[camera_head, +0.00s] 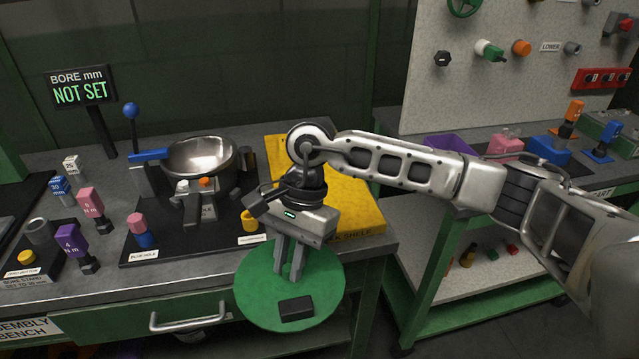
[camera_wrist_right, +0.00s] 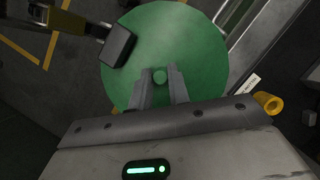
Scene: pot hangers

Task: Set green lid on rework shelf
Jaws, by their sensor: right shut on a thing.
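The green lid (camera_head: 255,296) is a flat round disc held out in front of the assembly bench's front right corner. My right gripper (camera_head: 289,276) points down and is shut on its central knob, which shows between the fingers in the wrist view (camera_wrist_right: 160,77). A dark block (camera_head: 296,308) overlaps the lid's near part; I cannot tell whether it touches. The rework shelf (camera_head: 358,205) is a yellow surface at the bench's right end, behind the gripper, with its label partly hidden. It looks empty where visible. My left gripper is not in view.
A metal pot (camera_head: 200,157) stands on the bench's dark fixture plate, left of the shelf. A yellow knob (camera_head: 250,222) sits on that plate near the gripper. Coloured blocks (camera_head: 90,202) stand at left. A second bench (camera_head: 480,205) with bins lies across a gap at right.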

